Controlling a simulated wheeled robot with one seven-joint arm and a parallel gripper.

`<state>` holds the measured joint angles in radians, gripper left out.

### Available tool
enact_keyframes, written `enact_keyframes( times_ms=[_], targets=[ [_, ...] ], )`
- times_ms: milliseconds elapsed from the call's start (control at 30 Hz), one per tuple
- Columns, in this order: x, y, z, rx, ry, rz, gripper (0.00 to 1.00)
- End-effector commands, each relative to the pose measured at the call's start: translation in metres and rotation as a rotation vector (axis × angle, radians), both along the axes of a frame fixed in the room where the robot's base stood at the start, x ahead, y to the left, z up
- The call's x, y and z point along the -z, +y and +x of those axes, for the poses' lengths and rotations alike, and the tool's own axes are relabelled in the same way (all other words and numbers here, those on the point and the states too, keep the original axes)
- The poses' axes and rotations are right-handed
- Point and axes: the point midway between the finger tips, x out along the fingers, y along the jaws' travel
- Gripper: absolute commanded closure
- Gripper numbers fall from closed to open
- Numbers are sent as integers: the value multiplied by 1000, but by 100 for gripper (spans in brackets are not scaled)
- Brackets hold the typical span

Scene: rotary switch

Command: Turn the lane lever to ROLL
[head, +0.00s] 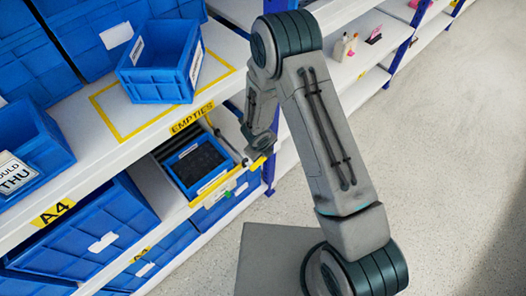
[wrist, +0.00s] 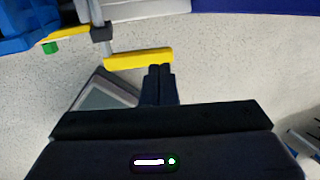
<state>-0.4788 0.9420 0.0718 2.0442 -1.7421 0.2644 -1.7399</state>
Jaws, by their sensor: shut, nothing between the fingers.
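The lane lever shows in the wrist view as a yellow bar (wrist: 135,59) on a grey rod with a dark block above it. My gripper (wrist: 159,69) is shut and empty, its fingertips close by the bar's right end; I cannot tell whether they touch. In the head view a small yellow piece of the lever (head: 257,164) shows at the lower shelf's front edge, right by my gripper (head: 262,150), whose fingers are mostly hidden by my wrist. No ROLL marking is readable.
A blue crate with a dark inside (head: 199,163) stands on the lower shelf left of my gripper. An empty blue bin (head: 160,72) sits on the upper shelf (head: 115,126), above the EMPTIES label (head: 191,117). A blue upright (head: 276,160) stands close by. Open floor (head: 445,130) lies right.

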Motion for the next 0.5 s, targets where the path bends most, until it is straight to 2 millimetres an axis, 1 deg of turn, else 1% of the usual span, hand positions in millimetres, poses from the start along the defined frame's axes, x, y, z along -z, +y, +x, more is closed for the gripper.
enact_keyframes(
  times_ms=[33, 67, 200, 300, 400, 500],
  targets=[
    [-17, 1, -1, -1, -1, 1, 100],
    [-23, 1, -2, -1, -2, 2, 100],
    [-57, 2, -9, 0, -3, 4, 100],
    [-78, 3, -14, 1, -3, 5, 100],
    [-93, 3, -17, -1, -3, 3, 100],
    [-103, 4, -20, -1, -1, 4, 100]
  ],
)
